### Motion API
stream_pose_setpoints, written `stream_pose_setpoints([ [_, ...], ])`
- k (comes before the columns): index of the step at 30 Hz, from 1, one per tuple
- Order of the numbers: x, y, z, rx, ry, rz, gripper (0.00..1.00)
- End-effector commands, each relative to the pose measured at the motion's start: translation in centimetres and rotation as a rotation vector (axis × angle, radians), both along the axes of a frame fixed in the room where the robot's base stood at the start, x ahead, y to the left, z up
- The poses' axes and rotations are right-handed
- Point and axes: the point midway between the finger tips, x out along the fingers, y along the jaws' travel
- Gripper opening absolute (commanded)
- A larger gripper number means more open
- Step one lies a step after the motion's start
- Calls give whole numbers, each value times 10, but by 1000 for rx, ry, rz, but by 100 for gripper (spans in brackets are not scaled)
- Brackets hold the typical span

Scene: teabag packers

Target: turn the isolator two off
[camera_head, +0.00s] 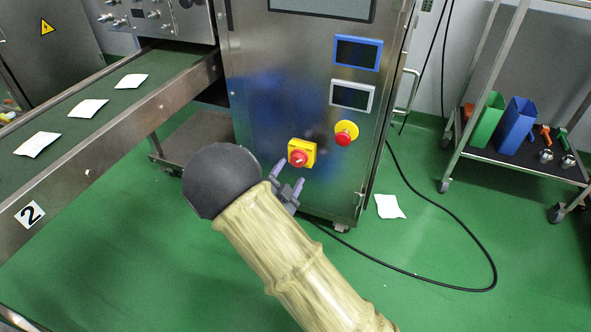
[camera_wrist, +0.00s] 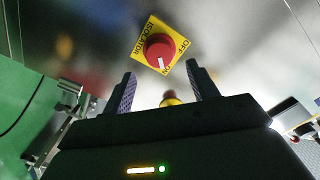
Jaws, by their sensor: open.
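The isolator is a red rotary knob on a yellow square plate (camera_head: 301,146) on the front of a steel cabinet. The white mark on the knob points toward ON. My gripper (camera_head: 288,180) is just below and in front of the isolator in the head view. In the wrist view my gripper (camera_wrist: 161,72) has its two fingers apart, with nothing between them. The fingers look clear of the knob.
A round red button on a yellow base (camera_head: 346,133) sits to the upper right of the isolator. A conveyor marked 2 (camera_head: 180,90) carries white packets on the left. A trolley (camera_head: 520,165) stands right. A black cable (camera_head: 440,284) and a packet (camera_head: 389,207) lie on the floor.

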Motion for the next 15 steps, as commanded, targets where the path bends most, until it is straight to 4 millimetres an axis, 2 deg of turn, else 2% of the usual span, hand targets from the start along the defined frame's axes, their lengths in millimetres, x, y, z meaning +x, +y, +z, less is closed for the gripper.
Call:
stream_pose_setpoints([
  [3,20,-8,-3,2,-3,-2,59],
  [7,38,-14,-3,1,-3,-2,59],
  [15,49,-16,0,0,-1,4,59],
])
